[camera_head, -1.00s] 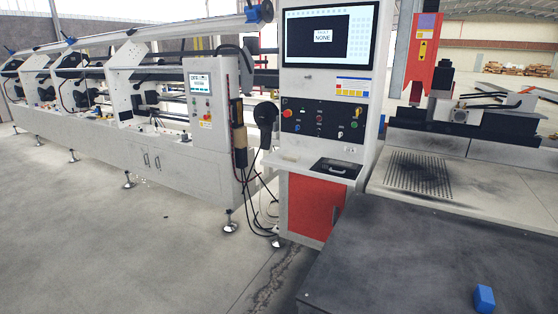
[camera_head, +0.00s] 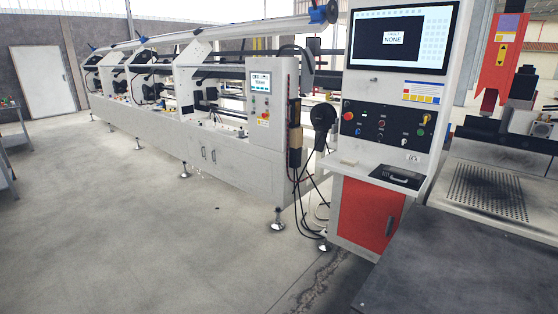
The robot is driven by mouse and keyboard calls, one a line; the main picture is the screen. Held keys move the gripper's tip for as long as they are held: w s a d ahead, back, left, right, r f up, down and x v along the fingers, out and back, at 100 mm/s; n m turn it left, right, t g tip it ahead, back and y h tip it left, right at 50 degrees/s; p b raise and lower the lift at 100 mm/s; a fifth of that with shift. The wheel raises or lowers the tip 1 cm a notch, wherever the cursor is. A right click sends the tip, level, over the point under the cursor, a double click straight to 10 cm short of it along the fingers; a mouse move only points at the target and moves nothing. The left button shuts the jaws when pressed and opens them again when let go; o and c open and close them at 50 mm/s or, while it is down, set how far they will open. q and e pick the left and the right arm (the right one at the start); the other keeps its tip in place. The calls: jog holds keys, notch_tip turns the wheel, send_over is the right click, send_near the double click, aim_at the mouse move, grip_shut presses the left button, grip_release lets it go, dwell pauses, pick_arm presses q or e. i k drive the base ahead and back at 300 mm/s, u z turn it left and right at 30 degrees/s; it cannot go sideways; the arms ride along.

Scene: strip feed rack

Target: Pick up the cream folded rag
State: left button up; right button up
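No cream folded rag can be made out in the head view. Neither of my grippers is in view. A long white strip feed rack (camera_head: 232,168) runs from the centre to the back left. Small items lie along its ledge, too small to tell apart.
A white control cabinet with a red door (camera_head: 365,215) and a screen (camera_head: 401,38) stands right of centre. A dark table (camera_head: 450,265) fills the lower right. A grey bench (camera_head: 8,165) shows at the left edge, and a white door (camera_head: 42,82) behind. The concrete floor (camera_head: 150,245) is open.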

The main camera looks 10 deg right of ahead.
aim_at(350, 162)
jog(key=u, duration=0.15)
jog(key=i, duration=2.8)
jog(key=z, duration=3.25)
jog(key=i, duration=0.55)
jog(key=u, duration=0.05)
